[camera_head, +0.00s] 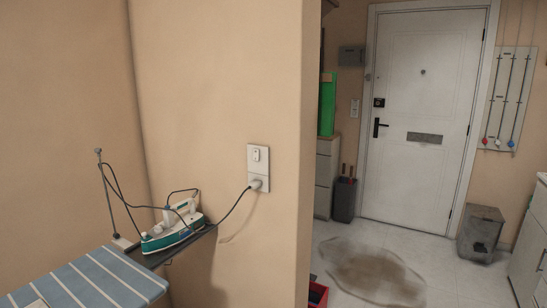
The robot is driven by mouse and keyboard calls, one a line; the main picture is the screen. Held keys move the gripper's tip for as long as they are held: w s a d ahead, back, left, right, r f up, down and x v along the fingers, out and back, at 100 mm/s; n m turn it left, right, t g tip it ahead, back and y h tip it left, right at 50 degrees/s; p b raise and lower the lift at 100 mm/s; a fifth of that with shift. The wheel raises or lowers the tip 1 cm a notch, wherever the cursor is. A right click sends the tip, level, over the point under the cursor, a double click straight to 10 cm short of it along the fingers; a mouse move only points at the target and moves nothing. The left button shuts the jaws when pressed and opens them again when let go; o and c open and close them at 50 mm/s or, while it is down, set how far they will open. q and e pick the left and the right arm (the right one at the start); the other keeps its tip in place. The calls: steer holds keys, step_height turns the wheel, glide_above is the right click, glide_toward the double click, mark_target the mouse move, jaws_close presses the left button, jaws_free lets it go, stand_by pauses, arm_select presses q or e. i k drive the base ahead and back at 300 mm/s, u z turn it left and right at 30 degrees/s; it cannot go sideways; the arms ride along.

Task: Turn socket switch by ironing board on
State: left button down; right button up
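The socket plate (258,168) is on the tan wall, right of the ironing board. Its upper part carries a small switch (257,155); whether it is on or off is too small to tell. A plug (256,185) sits in the lower part, and a dark cord runs from it to the iron. The ironing board (93,279) has a blue striped cover and stands at the lower left. The teal and white iron (172,229) rests on the rack at its end. Neither of my grippers is in view.
The wall's edge ends right of the socket, opening onto a tiled floor with a brown stain (372,271). Beyond are a white door (424,100), a grey bin (481,233) and a dark umbrella bin (345,199). A red container (318,293) stands low beside the wall edge.

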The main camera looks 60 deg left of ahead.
mark_target(255, 152)
steer(key=u, duration=0.7)
steer(key=i, duration=1.05)
steer(key=u, duration=0.9)
